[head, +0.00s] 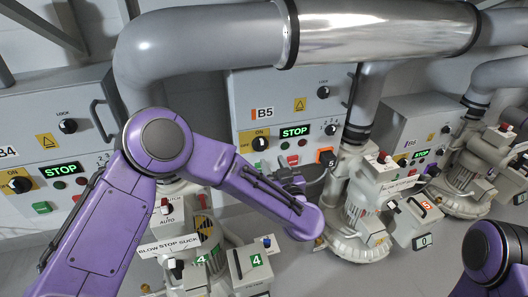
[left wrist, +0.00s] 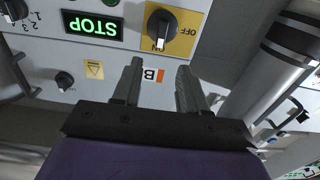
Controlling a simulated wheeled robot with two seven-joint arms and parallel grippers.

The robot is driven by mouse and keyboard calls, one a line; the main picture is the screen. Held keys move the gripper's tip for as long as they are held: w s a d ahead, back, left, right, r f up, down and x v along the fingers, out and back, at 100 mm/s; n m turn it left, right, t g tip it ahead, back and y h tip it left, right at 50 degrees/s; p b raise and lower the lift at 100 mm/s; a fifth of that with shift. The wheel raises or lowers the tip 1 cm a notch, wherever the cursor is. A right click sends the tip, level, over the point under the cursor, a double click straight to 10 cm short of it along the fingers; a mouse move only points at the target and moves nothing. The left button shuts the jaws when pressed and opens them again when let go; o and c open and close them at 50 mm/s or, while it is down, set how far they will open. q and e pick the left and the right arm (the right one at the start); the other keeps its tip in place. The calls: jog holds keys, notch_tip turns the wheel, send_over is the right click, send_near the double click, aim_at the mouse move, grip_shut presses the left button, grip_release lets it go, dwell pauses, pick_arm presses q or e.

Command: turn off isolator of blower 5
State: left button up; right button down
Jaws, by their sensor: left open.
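The B5 panel (head: 285,88) stands in the middle of the head view. Its isolator is a black knob (head: 260,143) on a yellow ON/OFF plate. In the left wrist view the panel is upside down, with the knob (left wrist: 160,28) at top centre. The knob's white mark points toward ON. A green STOP display (head: 295,132) is lit beside it. My left gripper (left wrist: 159,66) is open and empty in front of the panel label, its fingers apart from the knob. In the head view, my left arm partly hides this gripper (head: 288,180). My right gripper is out of view.
The B4 panel (head: 35,125) is at left. Large grey pipes (head: 200,45) run above and between panels. Blowers with numbered boxes, such as the green 4 box (head: 250,265) and the orange 5 box (head: 420,215), stand below. Another panel (head: 405,120) is at right.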

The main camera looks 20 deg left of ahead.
aim_at(262, 144)
pick_arm(q)
jog(key=b+x, duration=0.1)
jog(key=x, duration=0.3)
jog(key=b+x, duration=0.1)
jog(key=x, duration=0.3)
jog(key=shift+w+a+f, duration=0.15)
jog(key=shift+a+f, duration=0.05)
jog(key=shift+a, duration=0.05)
jog(key=shift+w+a, duration=0.25)
jog(key=shift+w, duration=0.15)
jog(key=shift+r, duration=0.1)
grip_shut()
